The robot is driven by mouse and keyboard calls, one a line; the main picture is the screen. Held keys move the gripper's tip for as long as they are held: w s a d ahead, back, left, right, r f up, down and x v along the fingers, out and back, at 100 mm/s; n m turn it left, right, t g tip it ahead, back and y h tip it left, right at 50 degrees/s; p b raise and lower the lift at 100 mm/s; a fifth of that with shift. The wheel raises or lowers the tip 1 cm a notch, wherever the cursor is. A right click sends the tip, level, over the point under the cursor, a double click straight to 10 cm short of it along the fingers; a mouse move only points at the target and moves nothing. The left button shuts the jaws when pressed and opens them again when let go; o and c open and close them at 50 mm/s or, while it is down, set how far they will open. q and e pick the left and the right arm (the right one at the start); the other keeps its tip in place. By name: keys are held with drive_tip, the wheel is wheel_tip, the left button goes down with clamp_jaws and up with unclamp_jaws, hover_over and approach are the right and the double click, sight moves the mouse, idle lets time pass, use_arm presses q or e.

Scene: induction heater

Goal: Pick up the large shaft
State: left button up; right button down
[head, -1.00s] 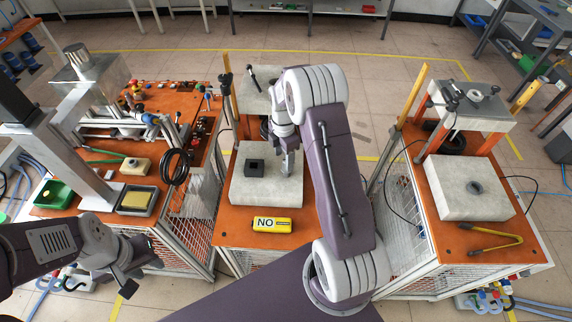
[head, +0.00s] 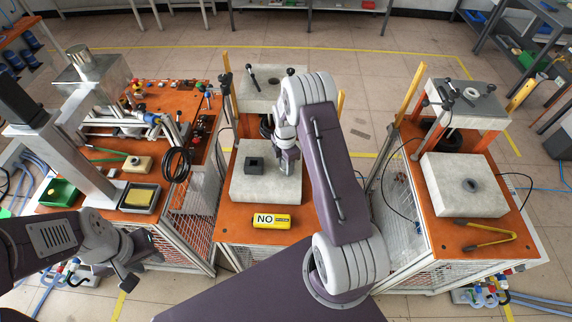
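I cannot make out with certainty which thing is the large shaft. My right gripper (head: 289,170) points down over the right part of the pale grey block (head: 262,188) on the middle bench. Its fingers are small and seen side-on, so I cannot tell whether they are open or touch anything. A black square hollow piece (head: 254,165) sits on that block, left of the gripper. A dark round piece or hole (head: 470,185) shows in the right bench's block (head: 450,198). My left gripper (head: 130,270) hangs at lower left, away from the benches' tops; its finger gap is unclear.
A yellow "NO" box (head: 271,221) lies in front of the middle block. Yellow-handled tongs (head: 490,238) lie on the right bench. The left bench holds a metal press column (head: 80,150), a green tray (head: 60,192) and a grey tray (head: 140,197). Floor gaps separate the benches.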

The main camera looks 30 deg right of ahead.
drive_tip(key=shift+w, duration=0.1)
drive_tip(key=shift+r, duration=0.3)
drive_tip(key=r, duration=0.1)
drive_tip(key=r+b, duration=0.1)
drive_tip(key=r, duration=0.1)
drive_tip(key=shift+d+r+b, duration=0.3)
drive_tip(key=shift+r+b, duration=0.05)
drive_tip(key=shift+b, duration=0.05)
drive_tip(key=s+d+r+b, duration=0.2)
drive_tip(key=s+d+r, duration=0.4)
drive_tip(key=d, duration=0.3)
drive_tip(key=shift+s+d+r, duration=0.15)
drive_tip(key=shift+d+r, duration=0.05)
drive_tip(key=shift+r, duration=0.2)
